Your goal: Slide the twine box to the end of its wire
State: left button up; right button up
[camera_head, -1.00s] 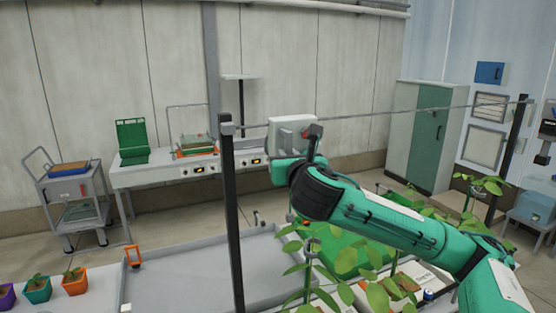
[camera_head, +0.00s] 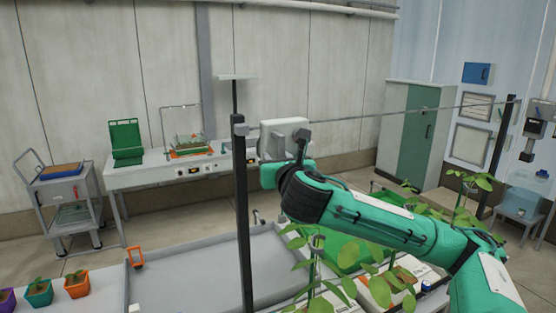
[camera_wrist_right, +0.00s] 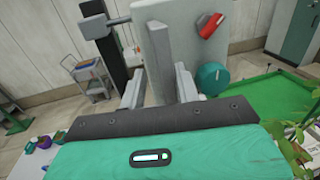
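The twine box (camera_head: 290,127) is a pale grey box hanging on the wire (camera_head: 400,114), close to the dark left post (camera_head: 240,200). A small gap shows between box and post. My right gripper (camera_head: 268,172) is at the box's lower front, its fingers partly hidden by my own wrist. In the right wrist view, the fingers of my right gripper (camera_wrist_right: 160,88) stand either side of a grey upright grip on the twine box (camera_wrist_right: 184,50) and appear closed on it. The box carries a red lever (camera_wrist_right: 210,25) and a teal knob (camera_wrist_right: 212,78). My left gripper is out of view.
The wire runs right to another dark post (camera_head: 497,160). Leafy plants (camera_head: 345,260) and a green tray stand below my right arm. A grey bench tray (camera_head: 190,280) lies below the left post. A white table (camera_head: 150,177) and cart (camera_head: 70,205) stand behind.

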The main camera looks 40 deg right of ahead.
jog(key=b+v, duration=1.2)
jog(key=v, duration=0.2)
jog(key=shift+b, duration=0.35)
jog(key=shift+d, duration=0.1)
dwell(0.3)
